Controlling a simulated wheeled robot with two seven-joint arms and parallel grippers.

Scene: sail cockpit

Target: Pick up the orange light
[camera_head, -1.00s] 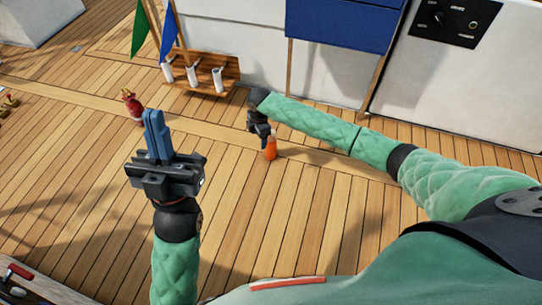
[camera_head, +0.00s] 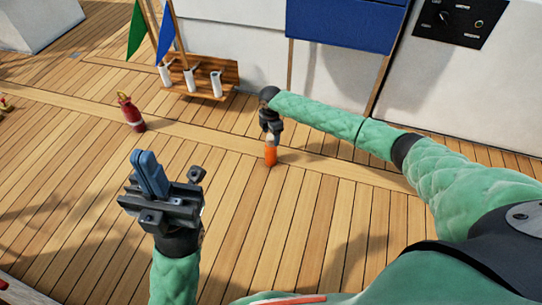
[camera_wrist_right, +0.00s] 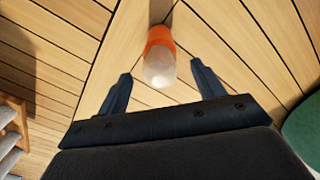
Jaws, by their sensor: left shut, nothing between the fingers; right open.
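The orange light (camera_head: 270,156) stands upright on the wooden deck in the head view, directly below my right gripper (camera_head: 270,136). In the right wrist view the orange light (camera_wrist_right: 159,60) has an orange body and a pale, clear end towards the camera. It lies between the two open fingers of my right gripper (camera_wrist_right: 160,85), with a gap visible on both sides. My left gripper (camera_head: 147,172) is shut and empty, pointing up at the left front of the head view, well apart from the light.
A red extinguisher-like bottle (camera_head: 131,113) stands on the deck to the left. A wooden rack (camera_head: 228,75) with white holders and green and blue flags stands at the back. A white wall with a blue panel (camera_head: 345,24) bounds the back right. Deck around the light is clear.

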